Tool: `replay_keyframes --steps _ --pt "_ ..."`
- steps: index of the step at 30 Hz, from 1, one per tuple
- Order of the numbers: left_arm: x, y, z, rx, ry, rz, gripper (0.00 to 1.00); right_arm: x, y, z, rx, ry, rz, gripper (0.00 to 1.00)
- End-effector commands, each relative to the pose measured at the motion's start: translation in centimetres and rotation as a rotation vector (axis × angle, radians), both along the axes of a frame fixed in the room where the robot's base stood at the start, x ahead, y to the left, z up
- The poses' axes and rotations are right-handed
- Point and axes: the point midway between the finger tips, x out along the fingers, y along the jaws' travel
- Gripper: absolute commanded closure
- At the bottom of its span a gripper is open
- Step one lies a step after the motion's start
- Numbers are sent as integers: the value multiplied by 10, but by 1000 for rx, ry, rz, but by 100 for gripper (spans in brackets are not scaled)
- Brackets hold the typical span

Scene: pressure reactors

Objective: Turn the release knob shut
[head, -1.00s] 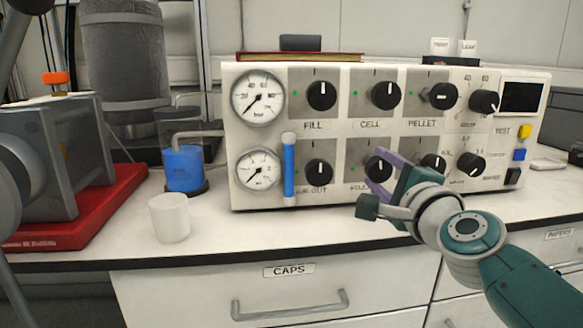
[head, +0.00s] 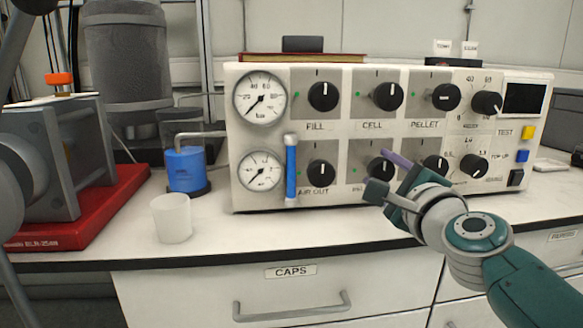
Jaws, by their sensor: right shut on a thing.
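The release knob (head: 377,165) is a round black knob in the lower row of the white control panel (head: 235,140), right of the AIR OUT knob (head: 321,173). Its label is mostly hidden behind my gripper. My right gripper (head: 386,173) is at this knob, with a purple finger along its upper right and a dark teal finger at its lower side. It is shut on the knob, whose pointer is mostly covered. My left gripper does not show.
Gauges (head: 261,97), a blue-filled bottle (head: 187,169) and a white cup (head: 171,218) are left of the knobs. A blue upright tube (head: 291,170) stands before the panel. Other knobs sit close around the gripper.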

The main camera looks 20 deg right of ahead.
Motion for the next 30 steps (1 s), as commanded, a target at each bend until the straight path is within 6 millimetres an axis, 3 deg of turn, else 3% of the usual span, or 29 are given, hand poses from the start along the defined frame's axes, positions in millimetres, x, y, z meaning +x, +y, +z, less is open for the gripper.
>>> replay_keyframes --steps 1,9,19,30 --pt "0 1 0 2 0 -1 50 0 0 0 4 -2 0 44" --pt "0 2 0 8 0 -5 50 0 0 0 2 -1 0 16" --pt "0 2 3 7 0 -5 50 -7 2 0 0 1 0 16" --pt "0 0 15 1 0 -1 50 -71 17 0 0 2 -1 16"
